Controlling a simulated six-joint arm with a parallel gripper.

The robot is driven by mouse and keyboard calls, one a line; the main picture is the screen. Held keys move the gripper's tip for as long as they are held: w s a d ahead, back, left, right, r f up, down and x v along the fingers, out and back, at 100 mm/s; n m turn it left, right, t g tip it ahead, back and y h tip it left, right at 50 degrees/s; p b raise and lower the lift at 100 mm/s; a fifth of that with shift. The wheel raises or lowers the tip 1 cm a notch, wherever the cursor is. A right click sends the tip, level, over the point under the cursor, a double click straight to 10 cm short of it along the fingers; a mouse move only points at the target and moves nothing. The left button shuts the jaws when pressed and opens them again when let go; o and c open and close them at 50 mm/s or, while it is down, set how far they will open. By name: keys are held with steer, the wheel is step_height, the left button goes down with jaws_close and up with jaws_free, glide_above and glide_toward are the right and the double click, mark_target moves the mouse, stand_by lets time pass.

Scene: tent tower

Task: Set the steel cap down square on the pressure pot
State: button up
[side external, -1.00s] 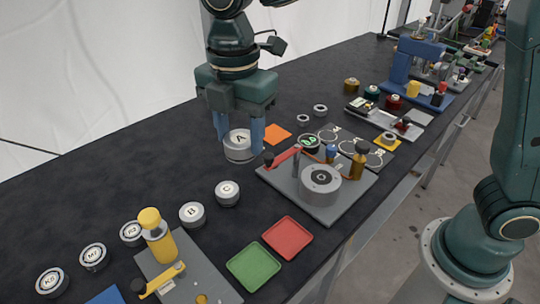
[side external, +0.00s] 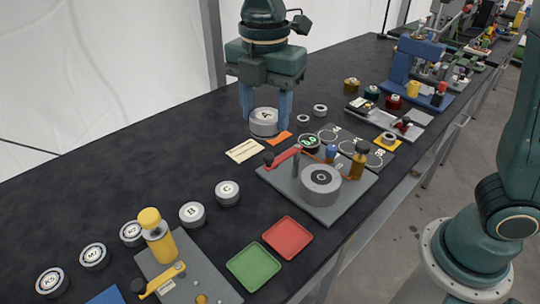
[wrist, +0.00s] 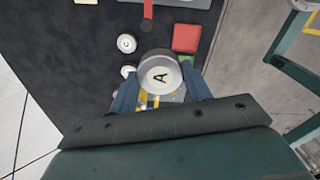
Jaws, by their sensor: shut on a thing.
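What I take to be the pressure pot (side external: 320,184) is a grey cylinder with a dark ring on top. It stands on a grey plate (side external: 288,194), to the lower right of the cap and apart from it.
A red lever (side external: 283,157) and a brass-coloured post (side external: 359,158) stand by the pot. Pucks C (side external: 228,193) and B (side external: 192,214), red tray (side external: 288,237) and green tray (side external: 253,266) lie nearer.

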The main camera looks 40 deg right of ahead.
steer(key=s+d+r, duration=0.2)
steer(key=d, duration=0.4)
steer(key=s+d+r, duration=0.2)
steer(key=d, duration=0.3)
glide_above(321, 177)
steer(key=shift+n, duration=0.3)
step_height(321, 177, down, 15)
steer(key=shift+f, duration=0.2)
steer(key=shift+f, duration=2.15)
steer(key=shift+f, duration=0.15)
steer(key=o, duration=1.2)
steer(key=shift+c, duration=0.2)
